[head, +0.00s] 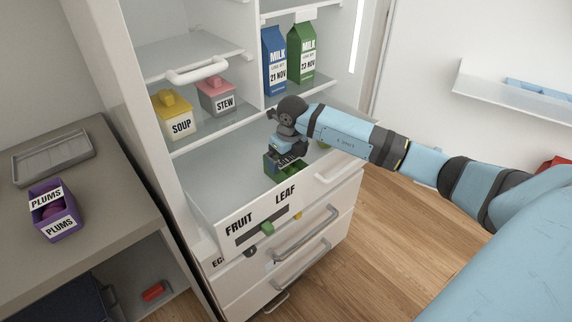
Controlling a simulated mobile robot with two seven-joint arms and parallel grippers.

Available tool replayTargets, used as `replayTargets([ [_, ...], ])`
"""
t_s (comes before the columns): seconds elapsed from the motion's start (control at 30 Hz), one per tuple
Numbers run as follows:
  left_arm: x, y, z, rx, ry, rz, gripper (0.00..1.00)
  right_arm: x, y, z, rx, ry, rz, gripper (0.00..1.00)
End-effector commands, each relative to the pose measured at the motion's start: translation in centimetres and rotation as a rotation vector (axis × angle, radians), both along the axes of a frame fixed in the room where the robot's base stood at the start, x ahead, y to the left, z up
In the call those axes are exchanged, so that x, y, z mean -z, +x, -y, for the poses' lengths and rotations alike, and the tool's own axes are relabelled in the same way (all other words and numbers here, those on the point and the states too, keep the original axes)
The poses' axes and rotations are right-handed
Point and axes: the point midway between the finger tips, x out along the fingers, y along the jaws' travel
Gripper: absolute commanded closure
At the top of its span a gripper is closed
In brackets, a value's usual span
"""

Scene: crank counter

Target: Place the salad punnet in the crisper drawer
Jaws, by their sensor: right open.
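The salad punnet (270,167) is a small dark green box with a partly covered label. It sits inside the pulled-out white crisper drawer, behind the drawer's front (264,216) marked FRUIT and LEAF. My right gripper (284,151) is open and points down right at the punnet, covering its upper part. The picture does not show clearly whether the fingers touch it. My left gripper is not in view.
Above are soup (174,116) and stew (216,97) tubs and blue (274,60) and green (301,54) milk cartons. A purple plum punnet (55,208) and a grey tray (54,157) stand on the left counter. The drawer's left part is clear.

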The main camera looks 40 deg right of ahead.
Motion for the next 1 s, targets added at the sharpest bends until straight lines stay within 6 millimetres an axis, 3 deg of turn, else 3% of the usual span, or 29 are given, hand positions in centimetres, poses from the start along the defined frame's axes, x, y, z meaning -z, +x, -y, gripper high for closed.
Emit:
replayTargets([
  [0.03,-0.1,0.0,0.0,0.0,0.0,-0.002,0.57,-1.5,-0.1,0.1,-0.001,-0.001,0.004,0.0],
  [0.2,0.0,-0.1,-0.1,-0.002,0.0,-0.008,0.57,-5.0,-0.5,0.1,0.0,-0.002,0.003,0.0],
  [0.4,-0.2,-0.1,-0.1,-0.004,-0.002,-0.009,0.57,-7.6,-0.9,0.1,0.001,-0.001,0.001,0.0],
  [1.0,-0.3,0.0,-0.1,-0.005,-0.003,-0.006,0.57,-8.4,-1.0,0.1,0.0,0.0,0.0,0.0],
])
